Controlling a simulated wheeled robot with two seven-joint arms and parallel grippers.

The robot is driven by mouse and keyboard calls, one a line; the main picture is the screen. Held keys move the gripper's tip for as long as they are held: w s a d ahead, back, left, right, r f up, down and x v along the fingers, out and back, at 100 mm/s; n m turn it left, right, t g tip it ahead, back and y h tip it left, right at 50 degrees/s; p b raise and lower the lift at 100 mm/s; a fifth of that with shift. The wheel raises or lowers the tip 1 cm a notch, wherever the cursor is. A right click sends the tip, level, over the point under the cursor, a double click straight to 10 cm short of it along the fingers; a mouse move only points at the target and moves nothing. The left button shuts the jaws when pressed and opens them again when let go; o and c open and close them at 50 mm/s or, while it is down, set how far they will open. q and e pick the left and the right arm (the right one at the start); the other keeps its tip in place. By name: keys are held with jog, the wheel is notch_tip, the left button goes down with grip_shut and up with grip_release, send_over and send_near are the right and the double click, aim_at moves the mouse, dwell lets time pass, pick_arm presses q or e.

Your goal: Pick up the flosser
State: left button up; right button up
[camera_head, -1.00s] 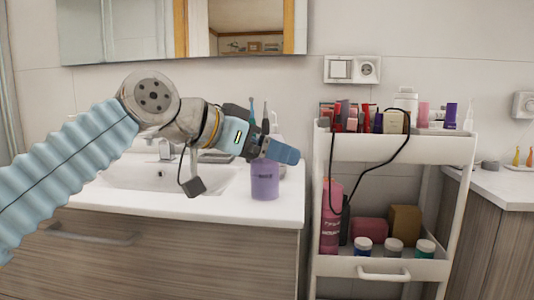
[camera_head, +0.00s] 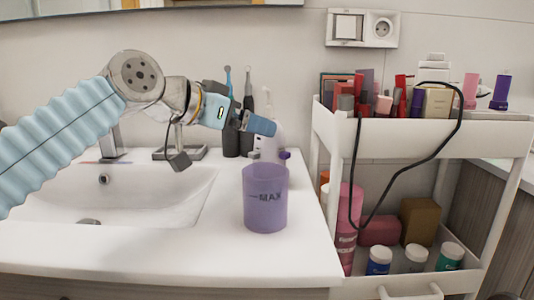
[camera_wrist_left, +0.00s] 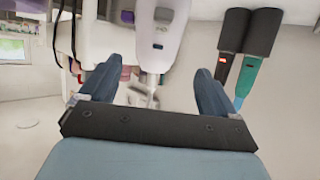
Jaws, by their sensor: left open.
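The flosser appears to be the white upright device (camera_head: 268,146) on the counter, behind the purple cup. My left gripper (camera_head: 265,125) is in front of its upper part in the head view and hides some of it. In the left wrist view the flosser (camera_wrist_left: 160,38) shows at the top middle, beyond and between the two open fingers of my left gripper (camera_wrist_left: 153,88). The fingers hold nothing, and a gap to the flosser's body seems to remain. My right gripper is not in view.
A translucent purple cup (camera_head: 265,205) stands in front of the flosser, near the counter edge. Two electric toothbrushes (camera_head: 238,125) stand just left of the flosser. The sink (camera_head: 130,195) lies left. A white cart (camera_head: 400,130) with cosmetics and a hanging black cable stands right.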

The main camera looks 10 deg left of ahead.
aim_at(257, 138)
pick_arm(q)
jog(key=x, duration=0.3)
jog(key=shift+d+f, duration=0.1)
jog(key=x, duration=0.5)
jog(key=shift+s+d+f, duration=0.15)
jog(key=shift+d+f, duration=0.05)
jog(key=shift+f, duration=0.2)
jog(key=shift+c, duration=0.5)
jog(key=c, duration=1)
